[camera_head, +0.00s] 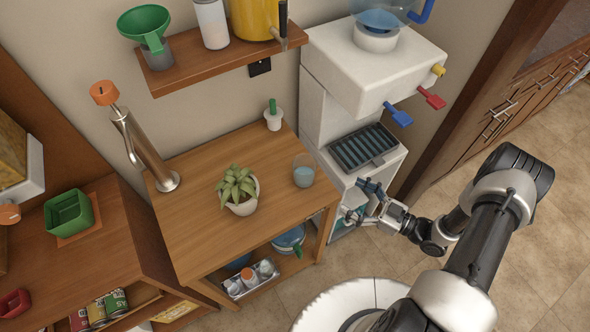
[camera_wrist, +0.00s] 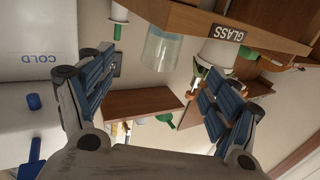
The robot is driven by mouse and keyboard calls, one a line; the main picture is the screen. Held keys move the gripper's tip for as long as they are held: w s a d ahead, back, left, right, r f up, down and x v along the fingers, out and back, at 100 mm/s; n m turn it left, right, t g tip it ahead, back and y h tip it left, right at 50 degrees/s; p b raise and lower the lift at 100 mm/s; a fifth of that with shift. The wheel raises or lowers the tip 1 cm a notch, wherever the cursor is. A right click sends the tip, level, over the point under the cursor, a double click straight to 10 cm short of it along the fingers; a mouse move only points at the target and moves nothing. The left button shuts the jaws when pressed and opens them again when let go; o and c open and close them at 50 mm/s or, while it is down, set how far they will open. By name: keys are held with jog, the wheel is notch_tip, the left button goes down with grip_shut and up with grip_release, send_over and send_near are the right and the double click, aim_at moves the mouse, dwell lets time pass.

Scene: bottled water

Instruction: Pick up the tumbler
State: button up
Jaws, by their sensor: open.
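The tumbler (camera_head: 303,171) is a small clear glass, bluish inside, standing upright near the right edge of the wooden table (camera_head: 200,213). In the wrist view, which appears upside down, the tumbler (camera_wrist: 163,48) hangs from the table edge in the upper middle, between the directions of the two fingers. My gripper (camera_head: 360,203) is open and empty, right of and in front of the tumbler, clear of it and beside the water dispenser. In the wrist view my gripper (camera_wrist: 155,70) shows its two blue-padded fingers spread wide, with nothing between them.
A potted plant (camera_head: 238,189) stands left of the tumbler. A small white pot with a green top (camera_head: 273,118) is behind it. The white water dispenser (camera_head: 370,75), with its dark drip tray (camera_head: 362,147), stands right of the table. A wall shelf (camera_head: 215,63) hangs above the table.

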aim_at(314, 178)
jog(key=b+x, duration=0.1)
jog(key=x, duration=0.8)
jog(key=shift+a+f, duration=0.1)
jog(key=shift+a, duration=0.25)
jog(key=x, duration=0.1)
jog(key=b+x, duration=0.1)
jog(key=x, duration=0.3)
jog(key=shift+s+a+b, duration=0.2)
jog(key=shift+a+b, duration=0.15)
jog(key=shift+c, duration=0.3)
jog(key=c, duration=1.2)
